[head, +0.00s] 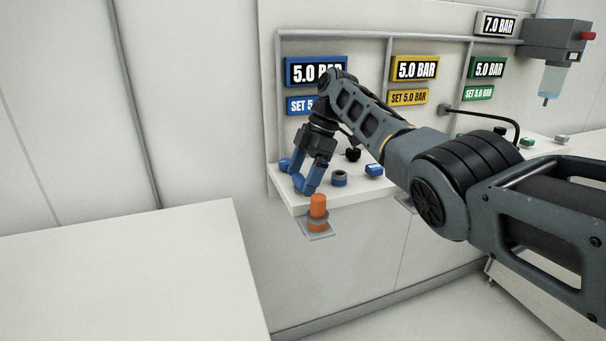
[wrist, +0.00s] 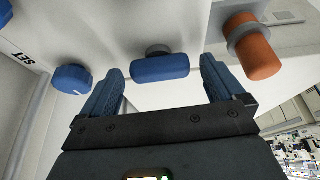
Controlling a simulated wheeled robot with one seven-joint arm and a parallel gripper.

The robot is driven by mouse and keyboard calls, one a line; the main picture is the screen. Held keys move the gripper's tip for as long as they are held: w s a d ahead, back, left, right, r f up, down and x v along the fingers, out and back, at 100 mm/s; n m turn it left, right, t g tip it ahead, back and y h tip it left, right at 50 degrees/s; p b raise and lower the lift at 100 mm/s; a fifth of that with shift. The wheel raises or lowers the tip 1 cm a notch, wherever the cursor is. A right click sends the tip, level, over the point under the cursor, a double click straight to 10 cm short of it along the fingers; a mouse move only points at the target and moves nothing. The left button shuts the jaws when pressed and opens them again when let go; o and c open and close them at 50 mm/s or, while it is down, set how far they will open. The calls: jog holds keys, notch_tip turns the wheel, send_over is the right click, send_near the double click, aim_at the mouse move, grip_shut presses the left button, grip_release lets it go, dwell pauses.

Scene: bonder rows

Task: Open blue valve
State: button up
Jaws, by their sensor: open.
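The blue valve (wrist: 160,69) shows in the wrist view as a rounded blue handle on a grey stem. It lies crosswise in the gap between the fingertips of my gripper (wrist: 168,80), with space on both sides. I cannot tell how deep it sits between them. In the head view my gripper (head: 305,185) points down over the left end of the white shelf, fingers apart and empty. A small blue part (head: 284,165) shows just left of the fingers; I cannot tell if it is the valve, which the gripper may partly hide.
An orange cylinder (head: 318,207) stands on a grey bracket at the shelf's front, close to my gripper; it also shows in the wrist view (wrist: 262,55). A blue knob (wrist: 72,78) is left of the valve. Other knobs (head: 353,154) stand right along the shelf (head: 345,195).

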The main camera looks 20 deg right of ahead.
jog(key=shift+d+r, duration=0.1)
jog(key=v, duration=0.7)
jog(key=shift+r, duration=0.3)
jog(key=shift+d, duration=0.1)
